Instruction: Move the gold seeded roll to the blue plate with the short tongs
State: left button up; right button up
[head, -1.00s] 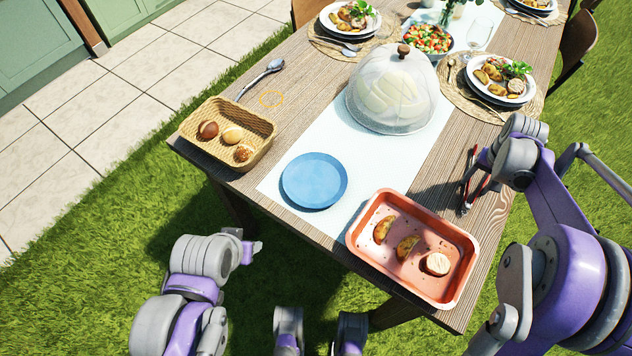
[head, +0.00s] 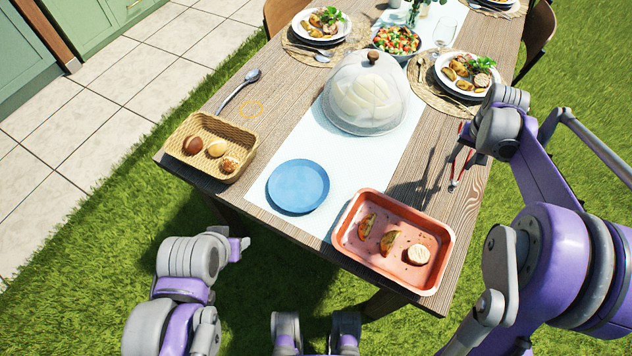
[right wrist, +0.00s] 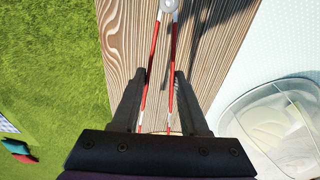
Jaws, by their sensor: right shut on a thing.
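The gold seeded roll (head: 229,164) appears to be the speckled one at the right end of the wicker basket (head: 240,140), beside a brown roll (head: 193,145) and a plain pale roll (head: 216,148). The blue plate (head: 298,187) is empty on the white runner. My right gripper (right wrist: 157,100) is shut on the red-armed short tongs (right wrist: 151,66), which also show in the head view (head: 453,180) above the bare wood right of the runner. My left gripper (head: 240,248) is off the table's near edge, away from the basket; its jaws are unclear.
A red tray (head: 345,247) with wedges and a round piece stands at the near corner. A mesh dome (head: 366,95) covers food behind the plate. A spoon (head: 238,90) lies behind the basket. Set plates (head: 468,75) and a salad bowl (head: 397,40) stand farther back.

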notch_tip(320, 180, up, 4)
jog(key=shift+w+f+p, duration=0.1)
jog(key=shift+p, duration=0.85)
